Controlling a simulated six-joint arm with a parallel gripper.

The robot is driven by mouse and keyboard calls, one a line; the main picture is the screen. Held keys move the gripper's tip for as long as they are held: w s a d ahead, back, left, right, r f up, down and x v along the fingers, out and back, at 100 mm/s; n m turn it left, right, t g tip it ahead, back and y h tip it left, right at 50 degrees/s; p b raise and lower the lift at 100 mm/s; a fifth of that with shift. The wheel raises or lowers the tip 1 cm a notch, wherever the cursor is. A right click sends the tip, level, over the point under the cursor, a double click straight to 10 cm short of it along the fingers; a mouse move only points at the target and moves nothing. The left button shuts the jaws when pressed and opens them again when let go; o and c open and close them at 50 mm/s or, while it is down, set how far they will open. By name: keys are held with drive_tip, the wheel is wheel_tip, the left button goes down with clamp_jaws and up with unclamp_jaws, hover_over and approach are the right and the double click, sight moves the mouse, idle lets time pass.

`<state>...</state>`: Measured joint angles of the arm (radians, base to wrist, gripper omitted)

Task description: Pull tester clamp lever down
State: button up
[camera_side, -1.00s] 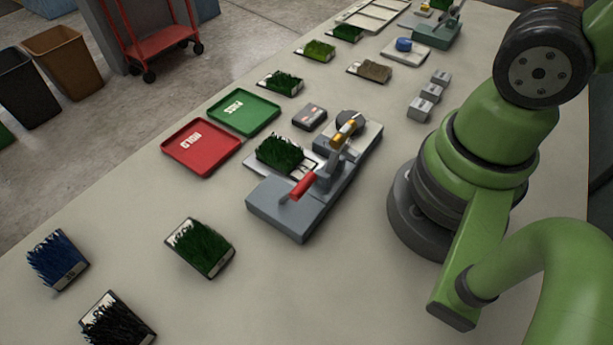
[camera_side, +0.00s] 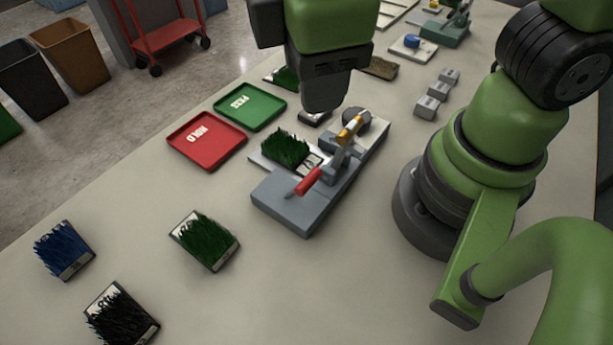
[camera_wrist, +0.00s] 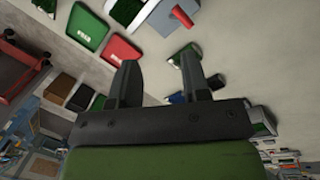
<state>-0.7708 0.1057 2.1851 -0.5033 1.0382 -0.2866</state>
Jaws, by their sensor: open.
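The grey pull tester (camera_side: 285,205) stands mid-bench in the side view. Its clamp lever, with a red handle (camera_side: 307,182), slants toward the front left over the base. A green turf sample (camera_side: 287,148) lies on a plate against the tester's left side. My gripper (camera_side: 325,92) hangs above and behind the tester, apart from the lever; its fingers are hard to make out there. In the wrist view my gripper (camera_wrist: 158,72) shows two spread fingers with nothing between them. The red handle (camera_wrist: 181,18) is at the top of that view, beyond the fingertips.
A red tray (camera_side: 179,147) and a green tray (camera_side: 233,119) lie left of the tester. Loose turf samples (camera_side: 204,240) lie at front left. Small grey blocks (camera_side: 427,107) stand at right, near my arm's base. The bench in front of the tester is clear.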

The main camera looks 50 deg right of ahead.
sight(306, 182)
drive_tip(key=s+a+f+n+t+h, duration=0.1)
drive_tip(key=s+a+f+n+h, duration=0.15)
drive_tip(key=a+f+n, duration=0.35)
drive_tip(key=shift+n+h, duration=0.25)
drive_tip(key=shift+n, duration=0.25)
drive_tip(key=x, duration=1)
drive_tip(key=shift+w+d, duration=0.15)
drive_tip(key=shift+d, duration=0.05)
drive_tip(key=shift+c, duration=0.4)
clamp_jaws()
